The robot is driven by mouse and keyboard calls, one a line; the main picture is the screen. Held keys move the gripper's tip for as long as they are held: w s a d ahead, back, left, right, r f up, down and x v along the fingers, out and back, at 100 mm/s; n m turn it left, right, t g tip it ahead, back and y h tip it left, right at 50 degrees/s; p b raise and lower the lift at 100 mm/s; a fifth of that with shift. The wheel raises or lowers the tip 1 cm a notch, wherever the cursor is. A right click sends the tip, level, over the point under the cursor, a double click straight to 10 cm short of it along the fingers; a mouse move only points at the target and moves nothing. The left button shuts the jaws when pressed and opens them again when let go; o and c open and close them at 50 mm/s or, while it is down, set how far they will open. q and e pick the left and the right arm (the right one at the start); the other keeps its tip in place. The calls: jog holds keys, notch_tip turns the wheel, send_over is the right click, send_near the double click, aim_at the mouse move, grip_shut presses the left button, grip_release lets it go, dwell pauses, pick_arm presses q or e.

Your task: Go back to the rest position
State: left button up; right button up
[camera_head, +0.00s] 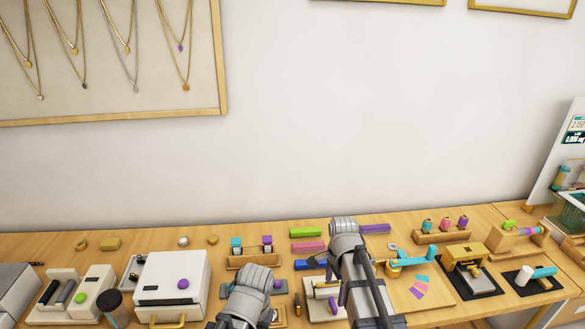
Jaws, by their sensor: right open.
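My right arm (365,285) rises from the bottom edge, right of centre, over the wooden table. My right gripper (316,263) is partly hidden by that arm; a dark finger part shows just left of it, over the table, and the gripper is open. I see nothing held in it. My left arm (247,292) shows at the bottom centre as a grey rounded link. Its gripper does not show.
A white box machine (172,282) stands left of my left arm. Close around my right arm are a rack with small bottles (254,258), coloured bars (306,232), a turquoise-handled tool (413,259) and a press (466,259).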

jog(key=shift+s+n, duration=0.55)
jog(key=shift+n, duration=0.05)
jog(key=s+n, duration=0.8)
jog(key=n, duration=0.6)
jog(key=s+a+n+h, duration=0.1)
jog(key=s+a+n, duration=0.3)
jog(key=a, duration=0.6)
jog(key=shift+s+a, duration=0.15)
jog(key=shift+s, duration=0.4)
jog(key=shift+a, duration=0.5)
